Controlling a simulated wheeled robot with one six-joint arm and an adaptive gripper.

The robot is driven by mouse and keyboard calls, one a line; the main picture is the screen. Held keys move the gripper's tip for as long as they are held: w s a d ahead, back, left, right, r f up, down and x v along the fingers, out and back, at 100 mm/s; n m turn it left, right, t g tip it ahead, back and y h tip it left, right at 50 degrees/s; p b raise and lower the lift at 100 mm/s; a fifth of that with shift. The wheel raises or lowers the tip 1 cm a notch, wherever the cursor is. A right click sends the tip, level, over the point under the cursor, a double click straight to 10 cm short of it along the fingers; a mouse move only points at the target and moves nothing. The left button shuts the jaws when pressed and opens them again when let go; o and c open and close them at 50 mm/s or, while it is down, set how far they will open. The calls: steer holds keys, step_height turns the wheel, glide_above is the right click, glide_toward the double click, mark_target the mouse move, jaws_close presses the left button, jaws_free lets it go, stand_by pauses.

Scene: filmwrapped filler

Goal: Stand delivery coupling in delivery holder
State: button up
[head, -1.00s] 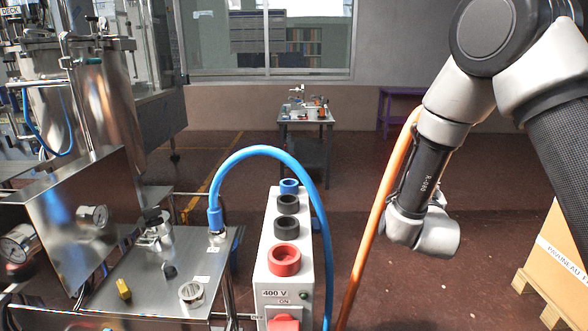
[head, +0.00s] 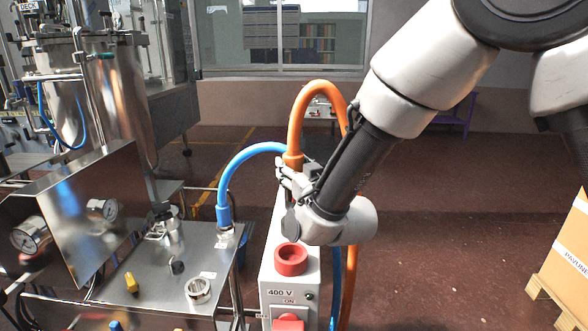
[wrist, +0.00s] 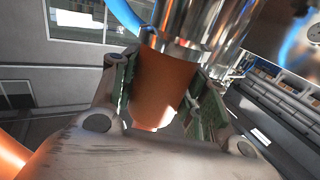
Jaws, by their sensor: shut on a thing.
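My gripper (head: 290,182) is shut on the orange hose's end sleeve (head: 293,160), above the white box. In the wrist view the sleeve (wrist: 163,85) sits between the two finger pads, with a shiny metal coupling (wrist: 190,35) beyond it. In the head view the gripper and wrist hide the coupling's lower part. The orange hose (head: 320,88) arches over behind my arm and drops to the floor. An open steel ring (head: 198,290) on the steel deck is empty; I cannot tell whether it is the delivery holder.
The white box (head: 285,270) carries a red ring (head: 291,260); my wrist covers its other rings. A blue hose (head: 240,165) rises from the steel deck (head: 150,270) and arches behind the gripper. A yellow knob (head: 131,283) stands on the deck.

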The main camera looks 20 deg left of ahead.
steer(key=shift+d+f, duration=0.1)
steer(key=shift+f, duration=4.65)
steer(key=shift+f, duration=0.35)
steer(key=o, duration=1.4)
